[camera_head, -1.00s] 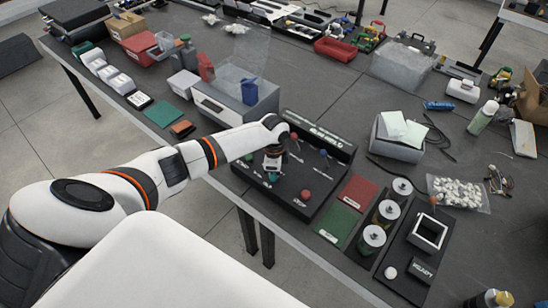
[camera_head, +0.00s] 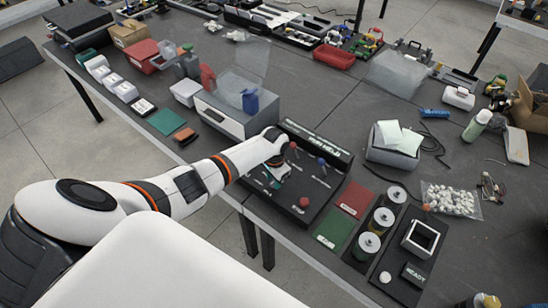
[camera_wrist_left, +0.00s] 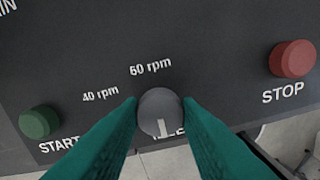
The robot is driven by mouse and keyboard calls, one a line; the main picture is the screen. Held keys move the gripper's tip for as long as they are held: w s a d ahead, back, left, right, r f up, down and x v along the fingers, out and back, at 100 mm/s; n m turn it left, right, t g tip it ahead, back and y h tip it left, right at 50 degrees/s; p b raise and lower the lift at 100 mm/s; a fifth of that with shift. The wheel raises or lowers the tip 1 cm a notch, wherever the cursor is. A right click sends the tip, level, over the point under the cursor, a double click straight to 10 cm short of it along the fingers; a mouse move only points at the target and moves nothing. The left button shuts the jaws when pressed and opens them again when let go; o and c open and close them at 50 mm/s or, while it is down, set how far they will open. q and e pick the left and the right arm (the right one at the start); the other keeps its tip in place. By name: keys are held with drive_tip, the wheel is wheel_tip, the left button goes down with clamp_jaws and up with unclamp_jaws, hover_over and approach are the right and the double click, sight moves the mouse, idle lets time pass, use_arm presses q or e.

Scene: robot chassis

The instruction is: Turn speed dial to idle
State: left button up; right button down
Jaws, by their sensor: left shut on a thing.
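The grey speed dial (camera_wrist_left: 158,108) is in the middle of the left wrist view. A white line on its lower part points down the picture, towards a label partly hidden by the fingers, of which "LE" can be read. "40 rpm" and "60 rpm" are printed above it. My left gripper (camera_wrist_left: 160,112) has its green fingers on both sides of the dial, shut on it. In the head view the left gripper (camera_head: 276,172) is over the dark control panel (camera_head: 322,190), and the dial itself is hidden there. My right gripper is not in view.
A green START button (camera_wrist_left: 39,122) and a red STOP button (camera_wrist_left: 293,58) flank the dial. Red-topped and blue-topped levers (camera_head: 321,161) stand close to the hand. A red mat (camera_head: 354,199), a green mat (camera_head: 334,231) and several canisters lie to the right.

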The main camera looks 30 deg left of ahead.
use_arm(q)
drive_tip(key=shift+n, duration=0.3)
drive_tip(key=o, duration=1)
drive_tip(key=shift+r, duration=0.1)
wheel_tip(320, 180, up, 12)
drive_tip(key=shift+f+b, duration=0.1)
drive_tip(key=shift+b, duration=0.85)
